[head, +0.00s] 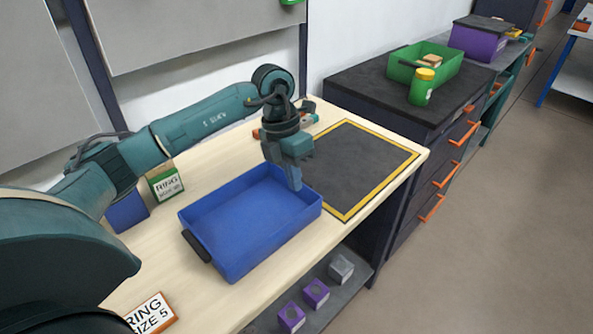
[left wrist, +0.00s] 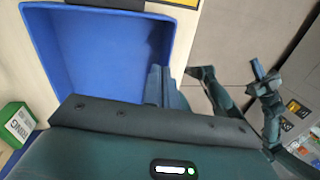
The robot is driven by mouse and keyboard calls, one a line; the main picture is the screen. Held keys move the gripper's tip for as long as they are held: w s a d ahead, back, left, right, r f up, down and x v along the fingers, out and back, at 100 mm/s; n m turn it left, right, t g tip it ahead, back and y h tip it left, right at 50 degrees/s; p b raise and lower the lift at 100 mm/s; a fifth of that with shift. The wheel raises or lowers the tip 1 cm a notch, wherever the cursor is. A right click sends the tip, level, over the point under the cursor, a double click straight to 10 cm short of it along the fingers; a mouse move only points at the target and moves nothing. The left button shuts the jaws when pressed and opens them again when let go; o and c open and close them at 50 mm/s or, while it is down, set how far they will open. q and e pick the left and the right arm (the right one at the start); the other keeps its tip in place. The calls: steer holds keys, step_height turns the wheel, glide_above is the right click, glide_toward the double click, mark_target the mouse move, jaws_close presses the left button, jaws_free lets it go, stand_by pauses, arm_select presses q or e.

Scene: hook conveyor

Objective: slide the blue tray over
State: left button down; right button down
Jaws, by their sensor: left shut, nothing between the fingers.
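The blue tray (head: 262,248) lies empty on the light wooden table, with a dark handle on its near left side. It fills the upper left of the left wrist view (left wrist: 100,95). My left gripper (head: 295,186) points down at the tray's right end, fingers shut and empty. The fingertips overlap the tray's end wall in view; whether they touch it I cannot tell. A dark square with a yellow border (head: 345,124) lies just right of the tray. My right gripper (left wrist: 258,70) seems to show small at the right of the left wrist view, its jaws unclear.
A green-white ring box (head: 165,183) and a small blue bin (head: 128,212) stand left of the tray. A ring sign (head: 152,314) is at the near edge. Purple blocks (head: 316,293) sit on a lower shelf. A green bin (head: 436,70) stands on the dark cabinet.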

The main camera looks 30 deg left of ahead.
arm_select(q)
steer(key=w+a+r+y, duration=0.2)
steer(key=a+r, duration=0.1)
steer(key=a, duration=0.2)
steer(key=n+p, duration=0.1)
steer(key=p, duration=0.1)
glide_above(289, 197)
steer(key=s+a, duration=0.1)
steer(key=s, duration=0.3)
step_height(289, 197, down, 10)
steer(key=shift+a+f, duration=0.15)
steer(key=shift+f, duration=0.05)
steer(key=shift+w+d+r, duration=0.1)
steer(key=shift+w+d, duration=0.1)
steer(key=shift+w, duration=0.5)
steer(key=shift+w+d, duration=0.15)
steer(key=shift+w, duration=0.5)
steer(key=shift+w+d+r, duration=0.1)
steer(key=shift+w+d, duration=0.1)
steer(key=shift+w, duration=0.5)
